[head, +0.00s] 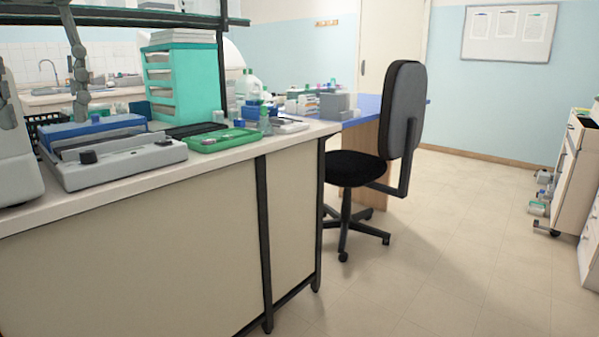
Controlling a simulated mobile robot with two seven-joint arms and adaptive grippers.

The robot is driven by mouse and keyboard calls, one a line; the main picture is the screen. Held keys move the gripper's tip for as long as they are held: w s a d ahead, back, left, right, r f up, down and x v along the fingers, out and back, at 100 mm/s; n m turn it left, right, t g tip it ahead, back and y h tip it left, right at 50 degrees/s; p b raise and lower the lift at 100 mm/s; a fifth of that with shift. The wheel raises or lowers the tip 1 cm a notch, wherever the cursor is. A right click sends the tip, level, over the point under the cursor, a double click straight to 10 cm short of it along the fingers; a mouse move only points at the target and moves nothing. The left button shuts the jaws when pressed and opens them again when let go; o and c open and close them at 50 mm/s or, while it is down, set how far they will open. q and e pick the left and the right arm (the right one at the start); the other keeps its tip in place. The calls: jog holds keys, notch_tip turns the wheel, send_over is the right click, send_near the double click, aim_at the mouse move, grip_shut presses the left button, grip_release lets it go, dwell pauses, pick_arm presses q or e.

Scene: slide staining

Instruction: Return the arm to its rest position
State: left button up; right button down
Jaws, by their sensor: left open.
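My left gripper (44,118) shows at the upper left, close to the camera. Its two grey fingers hang down wide apart, one at the left edge of the picture and one in front of the bench. The gripper is open, and nothing shows between its fingers. Its palm and the rest of the left arm are out of the picture. My right arm and gripper are not in view.
The lab bench (215,163) carries a grey device (120,165), a green tray (222,140) and a teal drawer unit (200,85). A black office chair (355,168) stands past its right end. A cabinet (570,165) stands far right. The floor (450,240) between is clear.

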pick_arm(q)
jog(key=w+a+f+n+t+h, duration=0.1)
jog(key=w+f+n+t+h, duration=0.2)
jog(key=w+f+t+h, duration=1)
jog(key=a+f+n+t+y, duration=0.2)
jog(key=a+f+n+y, duration=0.25)
jog(key=f+n, duration=0.3)
jog(key=a+f+n+t+y, duration=0.35)
jog(key=f+n+y, duration=0.2)
jog(key=f, duration=0.25)
jog(key=s+a+f+n+g+y, duration=0.2)
jog(key=s+f+n+g+y, duration=0.55)
jog(key=f, duration=0.75)
jog(key=s+d+f+n+g+h, duration=0.25)
jog(key=s+d+f, duration=0.35)
jog(key=s, duration=0.4)
jog(key=s+d+f+n+g+h, duration=0.1)
jog(key=s+d+f+g, duration=0.4)
jog(key=s, duration=0.5)
jog(key=s+d+p+x, duration=0.1)
jog(key=p+x, duration=0.3)
jog(key=x, duration=0.6)
jog(key=shift+d+f+p, duration=0.3)
jog(key=shift+d, duration=0.15)
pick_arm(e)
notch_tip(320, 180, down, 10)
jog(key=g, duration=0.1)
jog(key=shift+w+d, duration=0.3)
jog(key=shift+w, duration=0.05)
